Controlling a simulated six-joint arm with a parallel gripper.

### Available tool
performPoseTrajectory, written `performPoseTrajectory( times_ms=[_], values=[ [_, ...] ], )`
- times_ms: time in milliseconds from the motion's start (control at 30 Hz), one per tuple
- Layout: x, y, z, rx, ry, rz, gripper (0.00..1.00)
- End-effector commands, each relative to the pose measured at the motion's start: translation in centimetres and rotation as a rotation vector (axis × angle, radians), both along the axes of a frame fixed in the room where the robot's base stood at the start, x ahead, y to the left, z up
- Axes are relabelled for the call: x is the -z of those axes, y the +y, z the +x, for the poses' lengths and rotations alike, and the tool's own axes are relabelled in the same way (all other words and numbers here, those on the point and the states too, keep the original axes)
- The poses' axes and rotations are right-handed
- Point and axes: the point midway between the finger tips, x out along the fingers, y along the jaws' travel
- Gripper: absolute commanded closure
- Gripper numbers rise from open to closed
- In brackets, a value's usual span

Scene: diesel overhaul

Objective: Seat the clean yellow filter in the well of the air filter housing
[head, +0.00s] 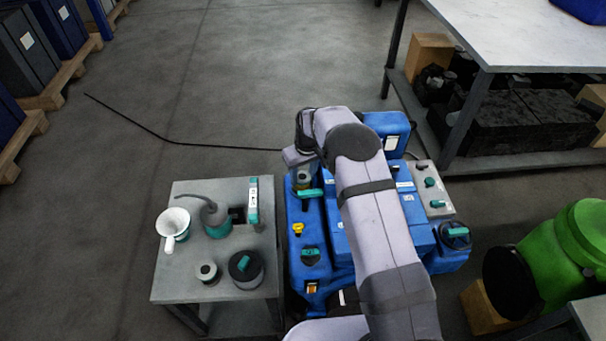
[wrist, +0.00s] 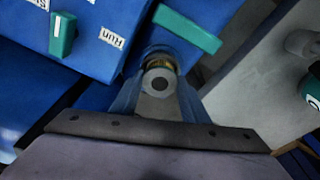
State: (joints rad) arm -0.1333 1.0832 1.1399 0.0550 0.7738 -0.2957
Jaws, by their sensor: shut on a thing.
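My gripper (wrist: 157,92) is shut on a small round part with a grey end cap and a dark centre hole. A golden-yellow band shows just behind the cap, so it looks like the yellow filter (wrist: 158,83). A grey round rim (wrist: 160,49) shows close behind it, apparently the well of the air filter housing. I cannot tell how deep the filter is in it. In the head view my wrist is over the left rear of the blue engine (head: 310,265), and a grey round part (head: 303,177) shows below it, beside a teal bar (head: 310,193). The fingertips are hidden there.
A grey table (head: 180,285) left of the engine holds a white jug (head: 175,222), a teal can (head: 216,220), a small grey ring-like part (head: 207,272) and a black-and-teal round part (head: 243,267). A yellow knob (head: 298,228) stands on the engine. A workbench (head: 520,40) stands behind right.

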Motion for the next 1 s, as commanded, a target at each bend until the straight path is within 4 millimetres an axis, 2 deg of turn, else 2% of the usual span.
performPoseTrajectory(
  times_ms=[267, 300, 367, 567, 633, 1000],
  values=[
    [0.01, 0.00, 0.03, 0.000, -0.001, 0.000, 0.81],
    [0.01, 0.00, 0.03, 0.000, -0.001, 0.000, 0.52],
    [0.01, 0.00, 0.03, 0.000, -0.001, 0.000, 0.37],
    [0.02, 0.00, 0.02, 0.000, -0.001, 0.000, 0.37],
    [0.06, 0.00, -0.01, 0.000, 0.000, 0.000, 0.27],
    [-0.13, 0.00, 0.00, 0.000, 0.000, 0.000, 0.27]
  ],
)
